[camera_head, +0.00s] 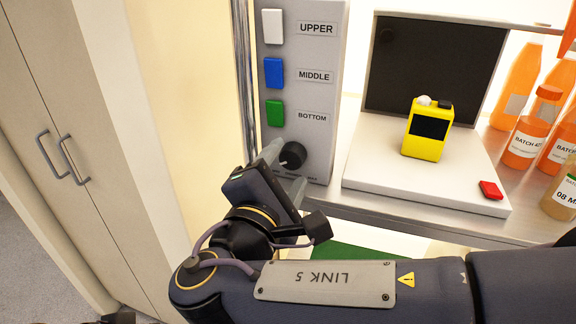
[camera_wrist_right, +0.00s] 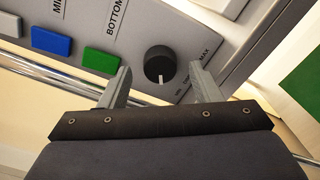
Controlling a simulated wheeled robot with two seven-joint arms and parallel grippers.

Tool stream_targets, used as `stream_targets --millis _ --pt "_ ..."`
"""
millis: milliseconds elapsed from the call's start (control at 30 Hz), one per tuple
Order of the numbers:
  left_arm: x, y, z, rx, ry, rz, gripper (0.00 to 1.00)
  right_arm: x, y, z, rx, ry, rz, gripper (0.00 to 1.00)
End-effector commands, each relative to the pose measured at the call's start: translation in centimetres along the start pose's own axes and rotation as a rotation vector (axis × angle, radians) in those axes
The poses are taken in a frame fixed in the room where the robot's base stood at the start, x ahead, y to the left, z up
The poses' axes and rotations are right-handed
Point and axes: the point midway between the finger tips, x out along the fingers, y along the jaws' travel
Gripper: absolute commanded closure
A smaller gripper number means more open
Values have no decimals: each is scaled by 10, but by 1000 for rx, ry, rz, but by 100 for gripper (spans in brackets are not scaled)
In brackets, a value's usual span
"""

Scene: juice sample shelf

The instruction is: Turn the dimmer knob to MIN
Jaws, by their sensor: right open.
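The dimmer knob (camera_head: 293,155) is a round black knob low on the grey switch panel (camera_head: 325,90), below the green switch. In the wrist view the knob (camera_wrist_right: 159,62) shows a white mark on its edge nearest my gripper. Small print sits beside it; MAX is readable, the rest is too small to tell. My right gripper (camera_head: 283,168) is open at the knob. In the wrist view its fingertips (camera_wrist_right: 162,76) are to either side of the knob, with gaps visible; I cannot tell how deep they reach.
White, blue (camera_head: 274,72) and green (camera_head: 275,112) switches line the panel above the knob. Orange bottles (camera_head: 530,135) stand farther right. A metal post (camera_head: 243,80) borders the panel's left.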

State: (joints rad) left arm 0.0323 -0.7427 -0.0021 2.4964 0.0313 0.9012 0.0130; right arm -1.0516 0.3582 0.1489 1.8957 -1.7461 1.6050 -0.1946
Motion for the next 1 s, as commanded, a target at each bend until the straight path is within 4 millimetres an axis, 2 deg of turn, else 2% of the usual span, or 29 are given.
stream_targets --millis 200,400,1000 --pt "8 -3 4 0 0 0 11 -40 -1 -2 0 4 4 42" --pt "9 -4 5 0 0 0 11 -60 -1 -1 0 2 1 42" --pt "9 -4 5 0 0 0 11 -62 -1 0 -1 1 0 42"
